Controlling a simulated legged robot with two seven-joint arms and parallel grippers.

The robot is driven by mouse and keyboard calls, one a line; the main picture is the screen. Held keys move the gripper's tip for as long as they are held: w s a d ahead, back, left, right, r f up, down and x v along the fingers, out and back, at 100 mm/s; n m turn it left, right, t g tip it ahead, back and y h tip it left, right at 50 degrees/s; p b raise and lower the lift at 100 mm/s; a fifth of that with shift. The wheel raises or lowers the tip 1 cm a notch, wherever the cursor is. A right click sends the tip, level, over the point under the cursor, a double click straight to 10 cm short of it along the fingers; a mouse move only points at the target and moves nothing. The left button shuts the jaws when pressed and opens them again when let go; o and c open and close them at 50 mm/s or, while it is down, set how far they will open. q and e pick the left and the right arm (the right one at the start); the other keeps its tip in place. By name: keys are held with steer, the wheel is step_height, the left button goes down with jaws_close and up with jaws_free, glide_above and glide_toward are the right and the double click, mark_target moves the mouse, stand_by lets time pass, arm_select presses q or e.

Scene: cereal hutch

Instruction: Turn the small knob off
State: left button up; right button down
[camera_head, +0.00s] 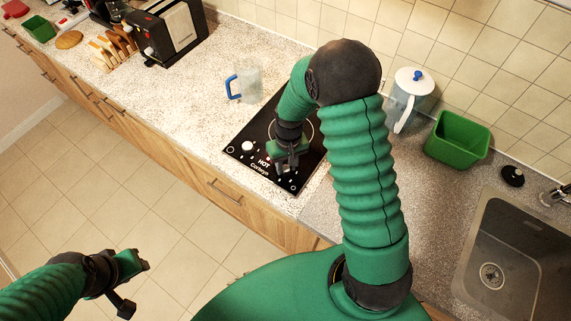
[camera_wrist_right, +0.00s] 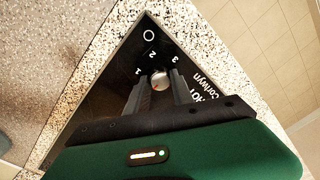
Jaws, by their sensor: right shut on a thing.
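The black cooktop (camera_head: 250,128) has white lettering and a round burner ring. My right gripper (camera_head: 287,166) reaches down to its front edge. In the right wrist view my right gripper (camera_wrist_right: 158,88) is shut on a small pale round knob (camera_wrist_right: 159,80), with the numbers 1, 2 and 3 printed around it. The gripper hides most of this knob in the head view. A second white knob (camera_head: 248,147) stands to the left on the same panel, apart from the gripper. My left gripper (camera_head: 132,282) is open and empty over the floor.
A clear mug with a blue handle (camera_head: 245,82) stands left behind the cooktop. A lidded pitcher (camera_head: 408,95), a green tub (camera_head: 457,138) and a sink (camera_head: 515,250) are to the right. A toaster (camera_head: 166,32) stands at the back left.

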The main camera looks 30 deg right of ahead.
stand_by(0.3)
steer(key=c, duration=1.4)
jaws_free()
steer(key=shift+c, duration=0.2)
steer(key=o, duration=0.3)
steer(key=shift+s+r, duration=0.1)
steer(key=shift+s, duration=0.05)
steer(key=shift+o, duration=0.2)
steer(key=shift+r, duration=0.25)
step_height(320, 180, up, 16)
steer(key=b, duration=0.1)
steer(key=shift+d, duration=0.35)
